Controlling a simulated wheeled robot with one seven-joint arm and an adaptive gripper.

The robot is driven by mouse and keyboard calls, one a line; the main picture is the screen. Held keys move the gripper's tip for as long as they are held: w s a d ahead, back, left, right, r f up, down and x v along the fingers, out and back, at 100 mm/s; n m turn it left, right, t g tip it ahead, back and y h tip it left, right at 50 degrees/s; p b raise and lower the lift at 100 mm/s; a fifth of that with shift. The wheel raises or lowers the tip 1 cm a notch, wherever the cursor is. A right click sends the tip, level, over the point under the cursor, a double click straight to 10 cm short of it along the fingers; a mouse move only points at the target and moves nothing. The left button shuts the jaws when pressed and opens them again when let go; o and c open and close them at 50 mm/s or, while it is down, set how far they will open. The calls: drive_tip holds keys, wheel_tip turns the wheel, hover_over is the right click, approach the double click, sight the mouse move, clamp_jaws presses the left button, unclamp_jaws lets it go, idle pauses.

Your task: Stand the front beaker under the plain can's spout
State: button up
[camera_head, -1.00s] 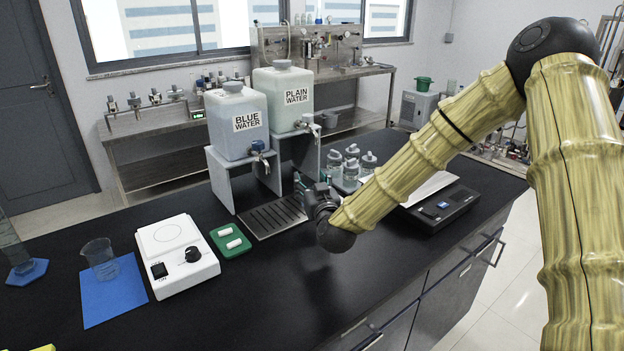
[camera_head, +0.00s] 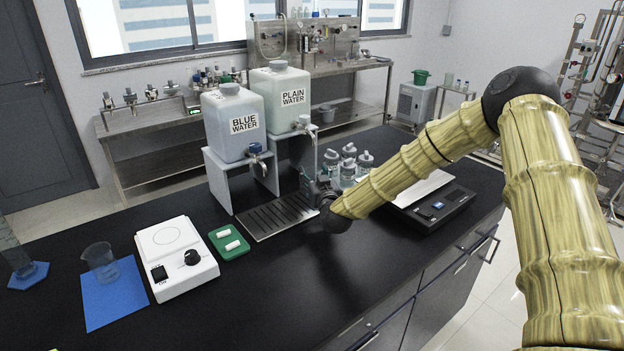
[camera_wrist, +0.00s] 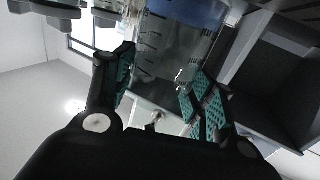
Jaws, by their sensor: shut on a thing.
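The plain can (camera_head: 281,104), a pale tank labelled PLAIN WATER, stands on a grey stand, its spout (camera_head: 305,124) facing front. My gripper (camera_head: 316,188) is low beside the right end of the drip tray (camera_head: 262,220), below and slightly right of that spout. In the wrist view, my gripper (camera_wrist: 160,90) has its green-padded fingers shut on a clear graduated beaker (camera_wrist: 172,55). Blue shows through or in the upper part of the beaker; I cannot tell which. In the head view my wrist hides most of the held beaker, so its exact place under the spout is unclear.
The BLUE WATER can (camera_head: 232,108) stands left of the plain can. Several stoppered bottles (camera_head: 348,170) stand close right of my gripper. A balance (camera_head: 440,205) is farther right.

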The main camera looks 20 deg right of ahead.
drive_tip(key=shift+f, duration=0.85)
drive_tip(key=shift+f, duration=0.2)
drive_tip(key=o, duration=1.2)
drive_tip(key=shift+r, duration=0.1)
drive_tip(key=shift+c, duration=0.2)
drive_tip(key=shift+r, duration=0.1)
drive_tip(key=s, duration=0.4)
drive_tip(key=s+b, duration=0.1)
drive_tip(key=s, duration=0.3)
drive_tip(key=s+b, duration=0.1)
drive_tip(key=s, duration=0.3)
drive_tip(key=shift+a, duration=0.25)
